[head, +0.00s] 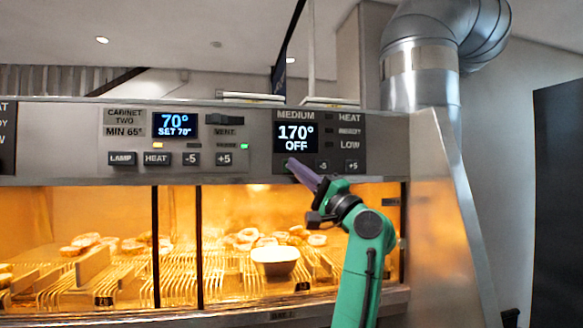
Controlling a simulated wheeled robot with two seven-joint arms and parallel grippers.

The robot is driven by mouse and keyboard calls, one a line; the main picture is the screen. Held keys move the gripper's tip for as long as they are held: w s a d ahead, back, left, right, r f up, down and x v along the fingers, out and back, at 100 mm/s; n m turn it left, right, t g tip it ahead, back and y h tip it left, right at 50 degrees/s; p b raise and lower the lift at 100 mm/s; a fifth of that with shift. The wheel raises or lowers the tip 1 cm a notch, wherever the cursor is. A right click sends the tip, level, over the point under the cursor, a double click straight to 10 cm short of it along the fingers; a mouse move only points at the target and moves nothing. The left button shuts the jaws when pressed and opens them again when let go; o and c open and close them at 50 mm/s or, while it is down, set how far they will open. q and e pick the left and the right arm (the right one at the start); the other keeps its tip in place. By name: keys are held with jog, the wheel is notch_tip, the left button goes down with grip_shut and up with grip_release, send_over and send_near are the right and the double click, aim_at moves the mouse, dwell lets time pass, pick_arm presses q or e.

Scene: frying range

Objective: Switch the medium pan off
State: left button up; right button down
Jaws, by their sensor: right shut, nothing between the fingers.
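The medium pan's control panel (318,140) is at the right end of the grey control strip. Its display (297,138) reads 170° and OFF. The lamps beside HEAT, READY and LOW look dark. The -5 button (323,166) and the +5 button (352,166) show below. My right gripper (293,166) is shut and empty, its purple-grey fingers reaching up and left to the panel's lower left corner, just under the display. The fingers cover the spot left of the -5 button. I cannot tell whether the tips touch the panel. My left gripper is not in view.
The cabinet two panel (172,138) to the left shows 70°, SET 70° and its own LAMP, HEAT, -5 and +5 buttons. Below is a lit glass-fronted cabinet with food on wire racks and a white dish (275,262). A metal duct (420,70) rises at the right.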

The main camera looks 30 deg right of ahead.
jog(key=shift+s, duration=0.3)
jog(key=s+a+b, duration=0.1)
jog(key=s+b, duration=0.2)
jog(key=s, duration=0.3)
jog(key=shift+a, duration=0.3)
jog(key=shift+w, duration=0.1)
